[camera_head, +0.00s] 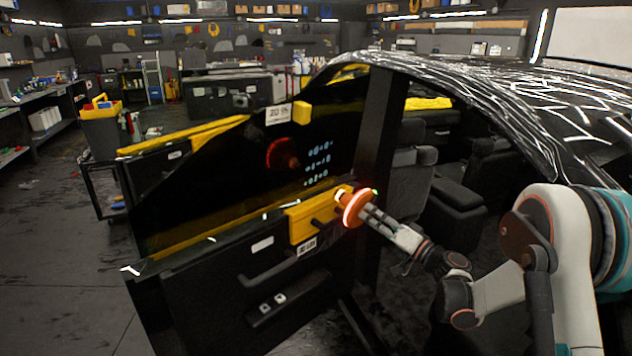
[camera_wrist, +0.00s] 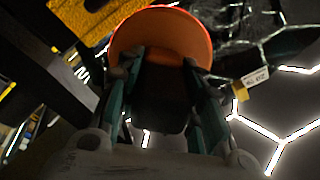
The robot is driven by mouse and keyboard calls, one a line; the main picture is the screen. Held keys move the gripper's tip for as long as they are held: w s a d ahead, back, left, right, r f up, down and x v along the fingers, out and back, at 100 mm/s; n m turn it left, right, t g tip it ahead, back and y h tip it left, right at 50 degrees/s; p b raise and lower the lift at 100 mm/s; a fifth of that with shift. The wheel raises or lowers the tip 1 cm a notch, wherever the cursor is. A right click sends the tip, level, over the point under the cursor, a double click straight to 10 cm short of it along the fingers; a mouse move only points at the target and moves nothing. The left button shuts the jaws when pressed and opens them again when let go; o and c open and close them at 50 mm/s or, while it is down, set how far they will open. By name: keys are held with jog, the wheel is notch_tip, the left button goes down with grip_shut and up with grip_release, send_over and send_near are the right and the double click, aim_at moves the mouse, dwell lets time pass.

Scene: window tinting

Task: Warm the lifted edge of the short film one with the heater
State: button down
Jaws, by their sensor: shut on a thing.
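My gripper (camera_head: 378,215) is shut on the heater (camera_head: 355,208), a round orange tool with a bright glowing rim. The heater is beside the lower right corner of the open door's window. In the wrist view, my gripper (camera_wrist: 160,66) holds the orange heater (camera_wrist: 165,32) between its fingers. A dark tinted film (camera_head: 225,185) appears to cover the door window, with a white "20 %" tag (camera_head: 278,114) at its top. I cannot make out a lifted edge or tell whether the heater touches the film. A red reflection of the heater shows in the glass.
A yellow block (camera_head: 315,218) with a black knob sits on the door (camera_head: 215,290) close by the heater. The car's black door pillar (camera_head: 382,150) and open cabin are right of it. A cart with a yellow bin (camera_head: 100,107) stands at back left.

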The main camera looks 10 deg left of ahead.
aim_at(389, 227)
jog(key=shift+b+v, duration=0.95)
jog(key=shift+v, duration=3)
